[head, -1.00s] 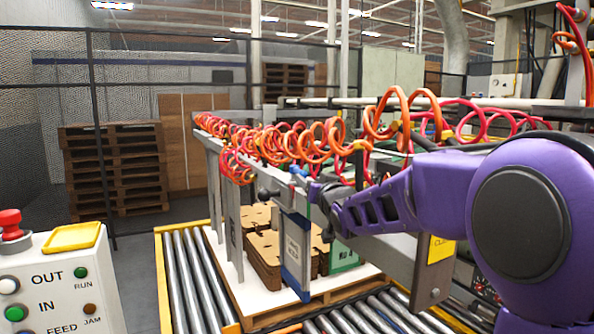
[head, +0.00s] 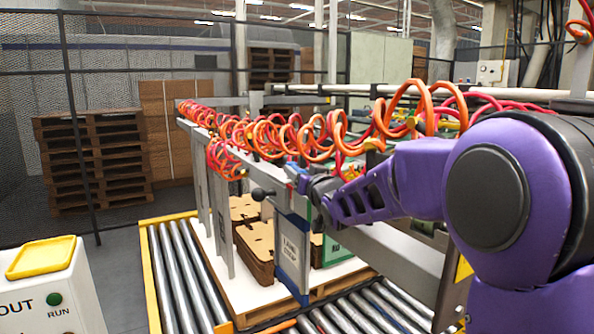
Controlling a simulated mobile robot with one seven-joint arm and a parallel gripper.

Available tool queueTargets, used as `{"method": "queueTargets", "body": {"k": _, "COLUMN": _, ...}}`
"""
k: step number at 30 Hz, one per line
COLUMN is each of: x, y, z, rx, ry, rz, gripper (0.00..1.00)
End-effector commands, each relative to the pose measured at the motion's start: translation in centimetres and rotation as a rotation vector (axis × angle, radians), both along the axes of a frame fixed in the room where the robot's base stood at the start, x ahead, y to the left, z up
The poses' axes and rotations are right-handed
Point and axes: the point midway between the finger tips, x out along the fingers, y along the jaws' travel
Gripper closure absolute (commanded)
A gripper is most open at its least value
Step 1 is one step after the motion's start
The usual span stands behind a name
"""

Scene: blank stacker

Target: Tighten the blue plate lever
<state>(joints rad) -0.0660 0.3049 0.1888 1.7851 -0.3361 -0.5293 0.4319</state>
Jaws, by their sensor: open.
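The blue plate (head: 292,250), a blue-edged panel with a pale label, hangs upright from the grey rail above the cardboard stacks. My gripper (head: 306,186) is at the top of this plate, at the clamp on the rail, with its fingers pointing left. It is open. A small blue and red part (head: 291,173) shows right at the fingertips; I cannot tell whether it is the plate's lever or whether the fingers touch it. A dark ball-ended lever (head: 262,193) sticks out just left of the fingertips; I cannot tell which plate it belongs to.
Orange and red coiled hoses (head: 300,135) run along the rail close above my gripper. Cut cardboard stacks (head: 255,250) stand on a pallet below, beside a green plate (head: 333,250). Conveyor rollers (head: 180,280) surround the pallet. A control box (head: 50,285) stands at left.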

Motion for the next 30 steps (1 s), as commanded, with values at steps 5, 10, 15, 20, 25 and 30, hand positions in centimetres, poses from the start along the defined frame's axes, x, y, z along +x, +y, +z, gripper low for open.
{"method": "queueTargets", "body": {"k": 5, "x": 0.01, "y": -0.04, "z": -0.02, "rx": 0.0, "ry": 0.0, "rz": 0.0, "gripper": 0.47}}
{"method": "queueTargets", "body": {"k": 10, "x": 0.01, "y": -0.03, "z": -0.02, "rx": 0.0, "ry": 0.0, "rz": 0.0, "gripper": 0.54}}
{"method": "queueTargets", "body": {"k": 15, "x": 0.01, "y": -0.02, "z": -0.01, "rx": 0.0, "ry": 0.0, "rz": 0.0, "gripper": 0.85}}
{"method": "queueTargets", "body": {"k": 20, "x": 0.01, "y": -0.02, "z": 0.0, "rx": 0.0, "ry": 0.0, "rz": 0.0, "gripper": 1.0}}
{"method": "queueTargets", "body": {"k": 25, "x": 0.01, "y": -0.02, "z": 0.01, "rx": 0.0, "ry": 0.0, "rz": 0.0, "gripper": 1.0}}
{"method": "queueTargets", "body": {"k": 30, "x": 0.01, "y": -0.02, "z": 0.02, "rx": 0.0, "ry": 0.0, "rz": 0.0, "gripper": 1.0}}
